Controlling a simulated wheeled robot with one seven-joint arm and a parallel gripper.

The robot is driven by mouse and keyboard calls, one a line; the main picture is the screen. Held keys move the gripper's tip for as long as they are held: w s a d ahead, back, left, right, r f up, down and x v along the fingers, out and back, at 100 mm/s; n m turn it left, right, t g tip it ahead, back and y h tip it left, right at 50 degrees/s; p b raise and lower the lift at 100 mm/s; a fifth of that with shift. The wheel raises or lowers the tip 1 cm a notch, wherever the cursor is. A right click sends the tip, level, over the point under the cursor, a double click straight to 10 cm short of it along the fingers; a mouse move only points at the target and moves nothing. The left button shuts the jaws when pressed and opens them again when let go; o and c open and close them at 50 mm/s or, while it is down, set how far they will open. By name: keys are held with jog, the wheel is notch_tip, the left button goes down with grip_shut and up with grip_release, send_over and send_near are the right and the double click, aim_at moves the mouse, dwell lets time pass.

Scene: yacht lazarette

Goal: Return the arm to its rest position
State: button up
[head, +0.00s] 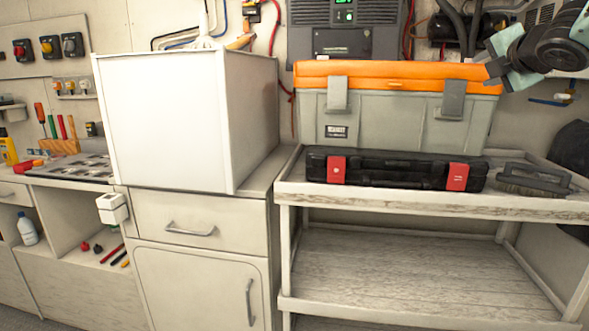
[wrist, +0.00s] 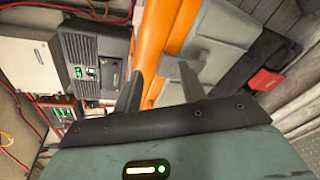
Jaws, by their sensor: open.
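My arm shows at the top right of the head view, with part of its end (head: 512,62) beside the right end of the orange-lidded toolbox (head: 395,115). In the wrist view my gripper (wrist: 158,75) has its two dark fingers apart, with nothing between them. The toolbox's orange lid (wrist: 160,40) shows beyond the fingers. I cannot tell from these views how far the fingers are from it.
The toolbox stands on a cart (head: 430,203) with a black case (head: 395,170) with red latches and a brush (head: 533,180). A white box (head: 165,120) stands on the cabinet to the left. The cart's lower shelf (head: 400,265) is bare.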

jog(key=s+a+f+m+g+y, duration=0.1)
jog(key=s+a+f+m+g, duration=0.15)
jog(key=a+f, duration=0.4)
jog(key=s+a+f+m+g+y, duration=0.1)
jog(key=s+a+f+m, duration=0.2)
jog(key=a+f, duration=0.4)
jog(key=s+a+f+m+g+y, duration=0.1)
jog(key=s+a+f+m+g, duration=0.45)
jog(key=s+a+f, duration=0.85)
jog(key=s+a+f+m+g, duration=0.1)
jog(key=s+f+m+g, duration=0.15)
jog(key=s, duration=0.75)
jog(key=s+a+f+m+g, duration=0.1)
jog(key=s+f+g, duration=0.3)
jog(key=s, duration=0.5)
notch_tip(320, 180, up, 15)
jog(key=s+p, duration=0.1)
jog(key=p, duration=1.4)
jog(key=shift+s+f, duration=0.15)
jog(key=shift+d, duration=0.1)
jog(key=shift+c, duration=0.5)
